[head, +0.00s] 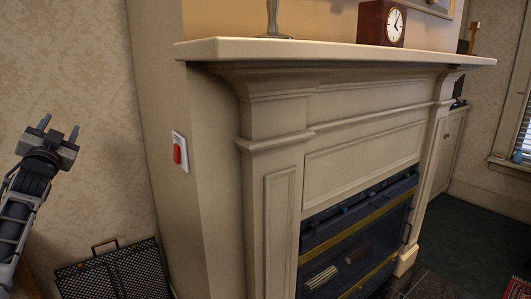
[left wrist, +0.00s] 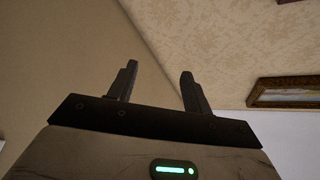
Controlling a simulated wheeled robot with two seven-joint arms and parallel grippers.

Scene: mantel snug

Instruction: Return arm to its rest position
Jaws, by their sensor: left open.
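My left gripper (head: 60,128) is raised at the left side of the head view, its fingers pointing up. It is open and empty, apart from the wall and the fireplace. In the left wrist view its two fingers (left wrist: 156,84) stand apart with only wall and ceiling surfaces behind them. My right gripper is in neither view.
A cream fireplace mantel (head: 330,49) fills the middle, with a clock (head: 382,22) on top. A red switch (head: 180,152) is on its side. A black mesh screen (head: 118,272) stands low, below my left gripper. A framed picture (left wrist: 285,91) hangs in the wrist view.

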